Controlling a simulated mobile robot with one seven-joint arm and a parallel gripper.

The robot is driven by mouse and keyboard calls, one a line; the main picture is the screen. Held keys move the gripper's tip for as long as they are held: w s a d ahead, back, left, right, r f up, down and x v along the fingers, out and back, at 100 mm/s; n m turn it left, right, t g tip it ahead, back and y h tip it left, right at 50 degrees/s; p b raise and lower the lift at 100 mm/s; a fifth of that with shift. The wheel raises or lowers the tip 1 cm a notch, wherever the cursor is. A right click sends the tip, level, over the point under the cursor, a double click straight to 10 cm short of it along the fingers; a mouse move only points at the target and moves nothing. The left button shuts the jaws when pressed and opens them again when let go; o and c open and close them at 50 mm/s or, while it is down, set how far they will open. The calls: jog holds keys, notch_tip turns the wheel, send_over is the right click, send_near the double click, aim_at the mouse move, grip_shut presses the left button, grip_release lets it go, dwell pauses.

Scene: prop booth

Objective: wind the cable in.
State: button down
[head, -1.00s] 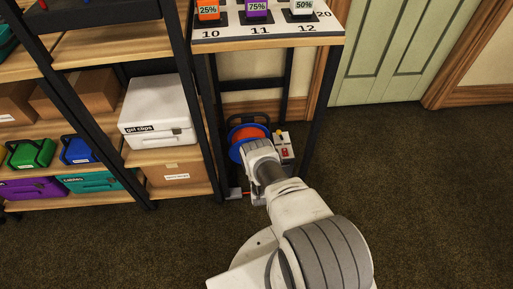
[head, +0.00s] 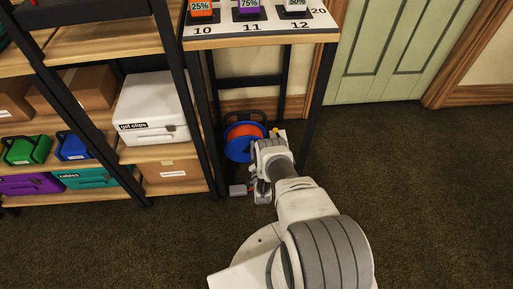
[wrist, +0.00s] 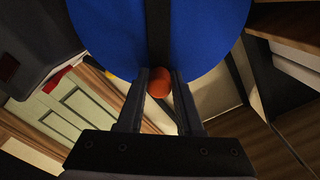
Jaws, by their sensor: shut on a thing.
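The cable reel (head: 237,153) stands on the floor under the tall table, with blue discs and orange cable (head: 245,131) wound on it. In the wrist view a blue disc (wrist: 115,35) fills the upper middle, with a dark bar across it. My gripper (wrist: 159,86) is shut on a round orange-red knob (wrist: 160,80) in front of this disc. In the head view my wrist covers the right part of the reel, and the knob and fingertips cannot be made out. A small grey block (head: 238,190) lies on the floor left of my gripper.
A shelf rack with a white case (head: 150,110), cardboard boxes (head: 172,171) and coloured cases stands close on the left. The table (head: 262,41) overhangs the reel, with its dark legs on either side. Carpet to the right is clear, up to a green door (head: 385,50).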

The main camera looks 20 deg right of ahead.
jog(key=shift+a, duration=0.2)
jog(key=c, duration=0.7)
grip_release()
jog(key=shift+o, duration=0.5)
jog(key=shift+d, duration=0.1)
jog(key=shift+s, duration=0.2)
